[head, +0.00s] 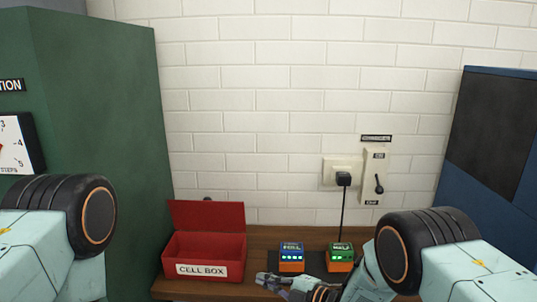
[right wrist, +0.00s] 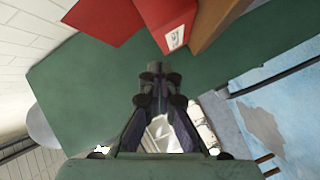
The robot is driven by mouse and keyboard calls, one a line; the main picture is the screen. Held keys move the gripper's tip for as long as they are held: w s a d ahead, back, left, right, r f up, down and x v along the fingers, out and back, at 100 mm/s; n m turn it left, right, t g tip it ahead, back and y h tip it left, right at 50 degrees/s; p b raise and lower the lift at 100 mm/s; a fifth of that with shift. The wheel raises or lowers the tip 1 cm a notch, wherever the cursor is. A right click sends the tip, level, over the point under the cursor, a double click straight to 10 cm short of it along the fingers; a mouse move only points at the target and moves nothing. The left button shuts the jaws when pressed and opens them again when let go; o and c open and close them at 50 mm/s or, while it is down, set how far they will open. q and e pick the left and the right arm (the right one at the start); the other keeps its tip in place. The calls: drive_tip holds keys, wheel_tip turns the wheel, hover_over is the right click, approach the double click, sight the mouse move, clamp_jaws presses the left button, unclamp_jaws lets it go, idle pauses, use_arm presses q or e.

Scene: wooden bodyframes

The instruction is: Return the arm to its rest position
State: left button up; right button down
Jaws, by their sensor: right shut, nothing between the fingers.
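My right gripper (head: 268,282) is low in the head view, in front of the wooden shelf and below the blue-and-orange cell. In the right wrist view its fingers (right wrist: 160,75) are closed together with nothing between them. My right arm comes in from the right. On the left, only part of my left arm shows, and the left gripper is out of view.
An open red cell box (head: 205,250) stands on the wooden shelf (head: 262,238). Two small cells, one blue-topped (head: 291,257) and one green-topped (head: 340,257), sit right of it. A black plug (head: 343,179) has a cable running down. A green cabinet (head: 100,110) stands left.

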drive_tip(key=s+d+f+m+g+h+b, duration=0.1)
drive_tip(key=s+d+f+m+h+b, duration=0.3)
drive_tip(key=s+d+f+m, duration=0.55)
drive_tip(key=s+d+f+m+g+h+b, duration=0.1)
drive_tip(key=s+d+f+m+h+b, duration=0.2)
drive_tip(key=s+d+f+m+h, duration=0.7)
drive_tip(key=s+d+f+m+g+b, duration=0.1)
drive_tip(key=s+f+b, duration=0.4)
drive_tip(key=s, duration=0.7)
drive_tip(key=s+d+f+m+g+b, duration=0.2)
drive_tip(key=s+f+g+b, duration=0.4)
drive_tip(key=s, duration=0.6)
drive_tip(key=shift+s+d+f+m+y+b, duration=0.15)
drive_tip(key=shift+d+m+y+b, duration=0.15)
drive_tip(key=shift+m+b, duration=0.3)
drive_tip(key=shift+s, duration=0.1)
